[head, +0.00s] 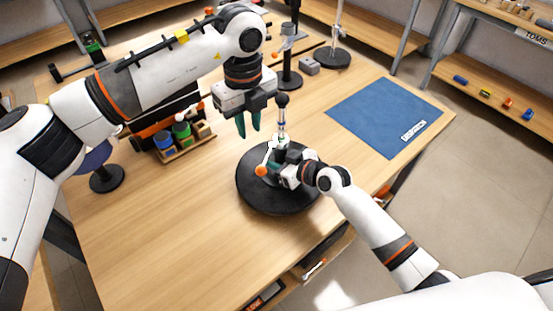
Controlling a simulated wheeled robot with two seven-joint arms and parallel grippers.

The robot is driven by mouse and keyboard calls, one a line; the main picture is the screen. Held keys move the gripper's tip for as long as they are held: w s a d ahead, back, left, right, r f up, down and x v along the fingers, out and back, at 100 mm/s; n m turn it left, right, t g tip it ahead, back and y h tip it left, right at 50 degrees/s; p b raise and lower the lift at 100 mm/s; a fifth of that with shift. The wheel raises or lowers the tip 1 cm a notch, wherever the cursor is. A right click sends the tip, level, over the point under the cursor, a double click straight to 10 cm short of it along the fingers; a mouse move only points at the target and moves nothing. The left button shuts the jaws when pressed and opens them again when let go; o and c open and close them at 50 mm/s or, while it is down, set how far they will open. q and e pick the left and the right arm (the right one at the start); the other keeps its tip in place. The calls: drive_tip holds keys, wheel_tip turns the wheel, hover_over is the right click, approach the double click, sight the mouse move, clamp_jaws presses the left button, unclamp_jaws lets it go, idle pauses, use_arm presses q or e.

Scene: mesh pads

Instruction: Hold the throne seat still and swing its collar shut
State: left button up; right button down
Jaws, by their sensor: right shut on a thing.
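A black round base (258,196) stands on the wooden table. On it is a small pale and dark assembly that I take for the throne seat (281,145), with an upright rod and a black ball (282,101) on top. An orange ball (261,170) shows at its lower left. My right gripper (274,167) is low over the base and shut on part of the seat; its own wrist hides most of the grip. My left gripper (249,128) points down, open and empty, above and left of the seat. The collar cannot be made out clearly.
A blue mat (386,114) lies at the table's right. A wooden tray with coloured jars (182,132) stands at the left, near a dark round stand (107,178). Black stands (333,58) and a small grey block (309,67) are at the back. The front left table is clear.

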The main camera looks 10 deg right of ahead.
drive_tip(key=shift+s+f, duration=0.25)
drive_tip(key=shift+f, duration=0.25)
drive_tip(key=c, duration=1.5)
unclamp_jaws()
drive_tip(key=shift+w+r, duration=0.1)
drive_tip(key=shift+r, duration=0.15)
use_arm(q)
wheel_tip(320, 180, up, 2)
drive_tip(key=shift+r, duration=0.1)
use_arm(e)
drive_tip(key=o, duration=0.5)
drive_tip(key=shift+w, duration=0.15)
